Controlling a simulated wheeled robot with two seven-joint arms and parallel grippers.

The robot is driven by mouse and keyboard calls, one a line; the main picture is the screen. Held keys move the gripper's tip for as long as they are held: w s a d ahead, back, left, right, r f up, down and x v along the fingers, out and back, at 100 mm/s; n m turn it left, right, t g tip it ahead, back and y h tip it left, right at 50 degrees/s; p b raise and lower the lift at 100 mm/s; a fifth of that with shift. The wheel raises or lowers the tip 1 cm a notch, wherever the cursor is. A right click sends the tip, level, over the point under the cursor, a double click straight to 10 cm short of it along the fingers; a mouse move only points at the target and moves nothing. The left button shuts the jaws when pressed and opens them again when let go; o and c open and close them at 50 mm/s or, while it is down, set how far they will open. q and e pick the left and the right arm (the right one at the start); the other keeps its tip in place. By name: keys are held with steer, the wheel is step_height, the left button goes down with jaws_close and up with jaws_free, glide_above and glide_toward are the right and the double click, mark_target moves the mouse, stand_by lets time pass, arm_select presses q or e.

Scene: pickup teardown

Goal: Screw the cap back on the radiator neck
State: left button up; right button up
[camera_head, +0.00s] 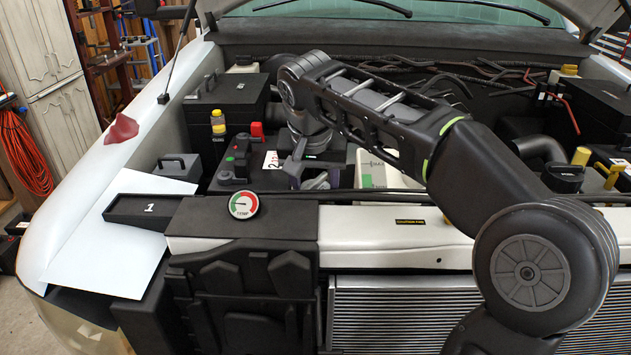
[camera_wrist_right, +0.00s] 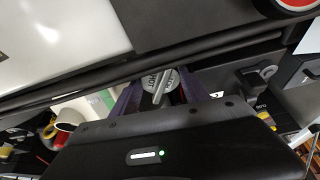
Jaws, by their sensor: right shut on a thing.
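The cap (camera_wrist_right: 158,84) is grey and round with a raised bar and lettering on top. In the right wrist view it sits between the purple fingers of my right gripper (camera_wrist_right: 160,90), which is shut on it. In the head view my right gripper (camera_head: 312,182) is low behind the front crossmember, left of the middle. The cap cannot be made out there. The radiator neck is hidden from both views, so I cannot tell whether the cap touches it. My left gripper is not in view.
The pale front crossmember (camera_head: 395,237) runs above the radiator fins (camera_head: 405,310). A round gauge (camera_head: 243,204) stands left of the gripper. A white container (camera_head: 373,168) is close right of the gripper.

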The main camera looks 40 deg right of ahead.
steer(key=m, duration=0.1)
steer(key=m+g, duration=0.1)
steer(key=m, duration=0.1)
steer(key=shift+d+r+h+p, duration=0.1)
steer(key=shift+d+h+p, duration=0.1)
steer(key=shift+h+p, duration=0.15)
steer(key=shift+m+g+p, duration=0.3)
steer(key=shift+m+p, duration=0.05)
steer(key=shift+m, duration=0.15)
steer(key=shift+s+d, duration=0.1)
steer(key=o, duration=1.5)
steer(key=shift+s+d, duration=0.2)
steer(key=shift+d, duration=0.05)
steer(key=shift+o, duration=1.1)
steer(key=shift+a, duration=0.1)
steer(key=shift+w+a, duration=0.1)
